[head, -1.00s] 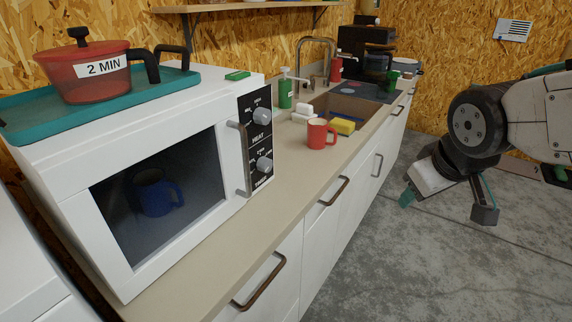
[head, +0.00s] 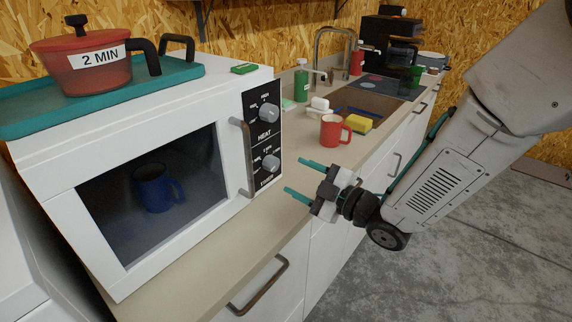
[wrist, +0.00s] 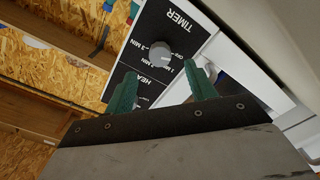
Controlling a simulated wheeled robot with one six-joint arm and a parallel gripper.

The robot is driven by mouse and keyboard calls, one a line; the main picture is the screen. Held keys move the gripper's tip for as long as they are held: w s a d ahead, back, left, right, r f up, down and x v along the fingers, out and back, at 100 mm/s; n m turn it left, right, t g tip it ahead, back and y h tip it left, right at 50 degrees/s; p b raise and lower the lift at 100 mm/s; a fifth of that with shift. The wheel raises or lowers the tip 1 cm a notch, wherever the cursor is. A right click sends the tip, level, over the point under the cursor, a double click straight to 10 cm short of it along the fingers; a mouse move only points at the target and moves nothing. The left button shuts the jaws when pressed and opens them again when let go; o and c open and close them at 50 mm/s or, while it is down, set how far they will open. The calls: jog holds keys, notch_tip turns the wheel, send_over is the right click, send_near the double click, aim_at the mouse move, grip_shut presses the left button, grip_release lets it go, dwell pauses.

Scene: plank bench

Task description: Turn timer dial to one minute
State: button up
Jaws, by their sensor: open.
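The timer dial (head: 271,163) is the lower grey knob on the black panel of the white microwave (head: 60,185), above the TIMER label. In the wrist view the panel appears upside down, with the timer dial (wrist: 160,52) ahead of my fingertips and minute marks around it. I cannot tell where the dial points. The heat dial (head: 269,112) is above it in the head view. My gripper (head: 298,176) is open and empty, right of the panel over the counter, with its teal fingers toward it. In the wrist view my gripper (wrist: 161,72) shows a gap between fingers and dial.
The microwave door handle (head: 242,158) stands out just left of the panel. A blue mug (head: 155,187) shows behind the door. A red pot (head: 92,72) labelled "2 MIN" is on the teal tray (head: 25,115) on top. A red mug (head: 332,130) and yellow sponge (head: 358,124) are on the counter.

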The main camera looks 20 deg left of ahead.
aim_at(276, 165)
jog(key=x, duration=0.7)
jog(key=shift+a, duration=0.15)
jog(key=c, duration=1)
jog(key=shift+o, duration=0.2)
jog(key=shift+a+r, duration=0.1)
jog(key=shift+a, duration=0.15)
jog(key=shift+w+d, duration=0.1)
jog(key=shift+d, duration=0.1)
